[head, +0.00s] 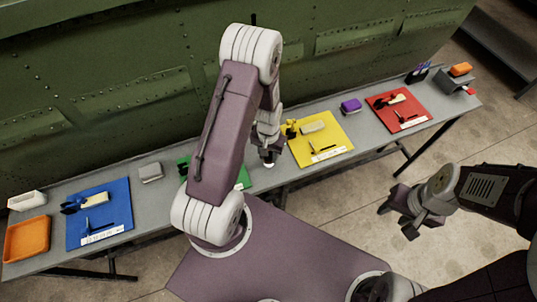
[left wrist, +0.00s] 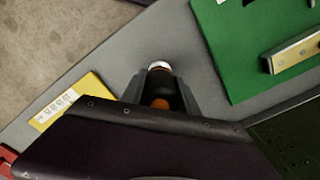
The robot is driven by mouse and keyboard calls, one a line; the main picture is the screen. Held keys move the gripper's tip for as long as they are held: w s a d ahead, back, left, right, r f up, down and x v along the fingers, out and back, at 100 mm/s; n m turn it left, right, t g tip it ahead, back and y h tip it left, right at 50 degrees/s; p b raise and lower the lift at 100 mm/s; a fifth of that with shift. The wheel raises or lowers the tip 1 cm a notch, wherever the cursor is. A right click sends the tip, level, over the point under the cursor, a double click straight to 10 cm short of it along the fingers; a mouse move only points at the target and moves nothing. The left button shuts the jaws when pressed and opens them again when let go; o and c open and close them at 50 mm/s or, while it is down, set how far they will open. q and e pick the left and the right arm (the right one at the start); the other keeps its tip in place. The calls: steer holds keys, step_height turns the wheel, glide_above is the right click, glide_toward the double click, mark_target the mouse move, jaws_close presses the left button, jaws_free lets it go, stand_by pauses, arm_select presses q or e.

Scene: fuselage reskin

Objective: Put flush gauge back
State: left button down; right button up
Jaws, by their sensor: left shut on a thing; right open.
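My left gripper (head: 268,150) hangs over the bench between the green mat and the yellow mat. It is shut on a dark cylinder with a pale metallic end and an orange part, which looks like the flush gauge (left wrist: 159,81). Its pale tip (head: 269,165) shows below the fingers in the head view. I cannot tell whether it touches the bench. The green mat (left wrist: 238,65) is partly hidden behind my left arm in the head view. The yellow mat (head: 335,137) holds a cream block and small tools. My right gripper (head: 405,212) is open and empty, off the bench front.
The grey bench (head: 152,203) runs along the green riveted fuselage (head: 100,100). It also bears a blue mat (head: 118,212), orange tray (head: 26,240), grey block (head: 150,172), purple block (head: 351,106), red mat (head: 415,119) and grey bin (head: 452,80). Bare bench shows between green and yellow mats.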

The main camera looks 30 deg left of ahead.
arm_select(q)
steer(key=c, duration=0.9)
jaws_free()
steer(key=shift+f, duration=0.1)
steer(key=shift+r, duration=0.65)
step_height(320, 180, up, 11)
steer(key=shift+r+b, duration=0.1)
steer(key=shift+b, duration=0.2)
steer(key=s+d+t+b, duration=0.1)
steer(key=s+d+b, duration=0.1)
steer(key=s+d, duration=0.3)
steer(key=s, duration=0.3)
steer(key=shift+s+r+m+b, duration=0.3)
steer(key=shift+m+b, duration=0.1)
